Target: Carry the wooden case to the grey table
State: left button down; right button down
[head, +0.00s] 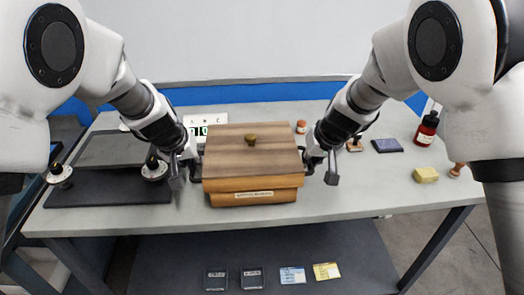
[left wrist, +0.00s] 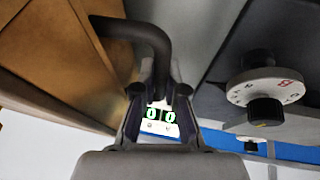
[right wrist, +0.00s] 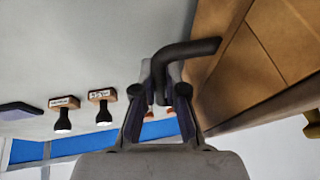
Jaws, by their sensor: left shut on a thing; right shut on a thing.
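The wooden case (head: 253,165) stands closed and level in the middle of the head view, over the grey table (head: 390,180); I cannot tell whether it touches the top. It has a brown lid with a small round knob and a label on its front. My left gripper (head: 188,170) is shut on the dark handle at the case's left side, seen close up in the left wrist view (left wrist: 150,35). My right gripper (head: 318,170) is shut on the handle at its right side, seen in the right wrist view (right wrist: 185,50).
A dark device with two knobs (head: 110,180) stands on the table at left, and a digital display (head: 205,125) is behind the case. Several cards lie on the lower shelf (head: 350,250).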

pick_arm(q)
jog(key=shift+w+a+f+b, duration=0.1)
jog(key=shift+f+b, duration=0.5)
jog(key=shift+f, duration=0.1)
pick_arm(e)
jog(key=shift+w+f, duration=0.1)
jog(key=shift+f, duration=0.6)
pick_arm(q)
jog(key=c, duration=1.4)
grip_release()
pick_arm(e)
jog(key=c, duration=1.4)
grip_release()
jog(key=shift+d, duration=0.1)
pick_arm(q)
jog(key=shift+o, duration=0.9)
jog(key=shift+s+r, duration=0.1)
jog(key=shift+s, duration=0.1)
pick_arm(e)
jog(key=shift+o, duration=0.9)
jog(key=shift+s+r, duration=0.1)
jog(key=shift+s, duration=0.1)
pick_arm(q)
jog(key=shift+s, duration=0.1)
pick_arm(e)
jog(key=shift+s, duration=0.1)
